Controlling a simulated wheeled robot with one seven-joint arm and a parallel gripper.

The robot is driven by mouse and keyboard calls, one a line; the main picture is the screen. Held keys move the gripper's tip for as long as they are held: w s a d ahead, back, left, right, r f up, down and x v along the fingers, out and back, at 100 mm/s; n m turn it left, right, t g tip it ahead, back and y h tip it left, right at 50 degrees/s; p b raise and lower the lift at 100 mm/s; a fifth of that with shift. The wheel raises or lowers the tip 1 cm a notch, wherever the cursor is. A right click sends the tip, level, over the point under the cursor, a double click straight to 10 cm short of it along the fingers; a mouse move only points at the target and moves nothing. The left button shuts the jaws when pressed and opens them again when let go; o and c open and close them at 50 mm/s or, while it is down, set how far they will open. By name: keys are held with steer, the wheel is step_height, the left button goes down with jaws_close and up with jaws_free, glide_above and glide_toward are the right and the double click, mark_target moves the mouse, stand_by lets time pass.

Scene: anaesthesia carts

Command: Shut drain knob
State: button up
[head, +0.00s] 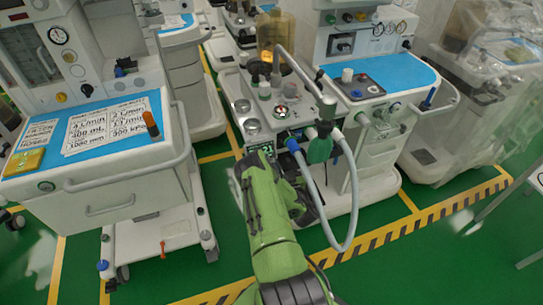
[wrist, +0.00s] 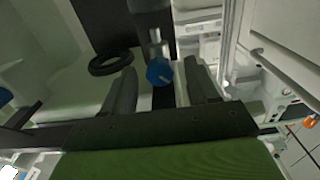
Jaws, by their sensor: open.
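A blue, faceted knob (wrist: 160,72) on a grey metal stem shows in the wrist view; I take it to be the drain knob. My gripper (wrist: 158,80) is open, with one dark finger on each side of the knob in the picture. A gap shows on both sides, and I see no contact. How far the knob lies beyond the fingertips is hard to tell. In the head view my green arm reaches to the lower front of the middle anaesthesia cart (head: 243,103); the knob is hidden there, and the fingers cannot be made out.
A grey breathing hose (head: 350,215) hangs in a loop right of my arm. A black ring (wrist: 111,62) lies left of the knob in the wrist view. A white cart (head: 125,205) stands on the left. Green floor (head: 185,270) is open between the carts.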

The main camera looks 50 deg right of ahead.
steer(key=shift+w+d, duration=0.1)
steer(key=shift+r, duration=0.1)
steer(key=c, duration=1)
steer(key=shift+r+m+p, duration=0.2)
steer(key=shift+m+p, duration=0.5)
steer(key=shift+p, duration=0.25)
steer(key=shift+c, duration=0.2)
steer(key=shift+f+m+p, duration=0.2)
steer(key=shift+m+p, duration=0.3)
steer(key=shift+m, duration=0.3)
